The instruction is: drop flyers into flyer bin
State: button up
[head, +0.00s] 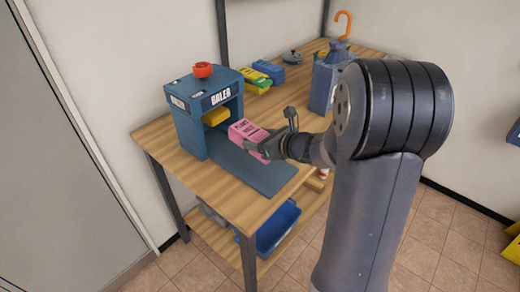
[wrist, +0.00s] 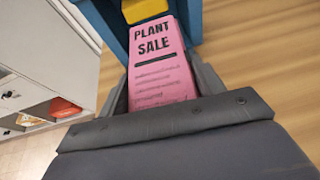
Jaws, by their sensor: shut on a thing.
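A pink flyer stack (head: 247,133) printed PLANT SALE is held in front of the opening of a blue baler (head: 190,118). My gripper (head: 266,146) is shut on the stack. In the wrist view the pink stack (wrist: 162,75) sits between the two dark fingers, its print facing the camera. Its lower end is hidden by my gripper's body. A yellow block (head: 216,116) is in the baler opening and also shows just beyond the stack in the wrist view (wrist: 144,10). No bin labelled for flyers can be read.
The baler stands on a wooden table (head: 222,190) with a flat grey-blue plate (head: 270,178) in front. Yellow, green and blue packs (head: 262,76) lie behind. A grey container (head: 322,88) stands to the right. A blue bin (head: 278,228) sits on the lower shelf.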

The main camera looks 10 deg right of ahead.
jog(key=shift+r, duration=1.2)
jog(key=shift+r, duration=0.15)
jog(key=shift+p, duration=0.3)
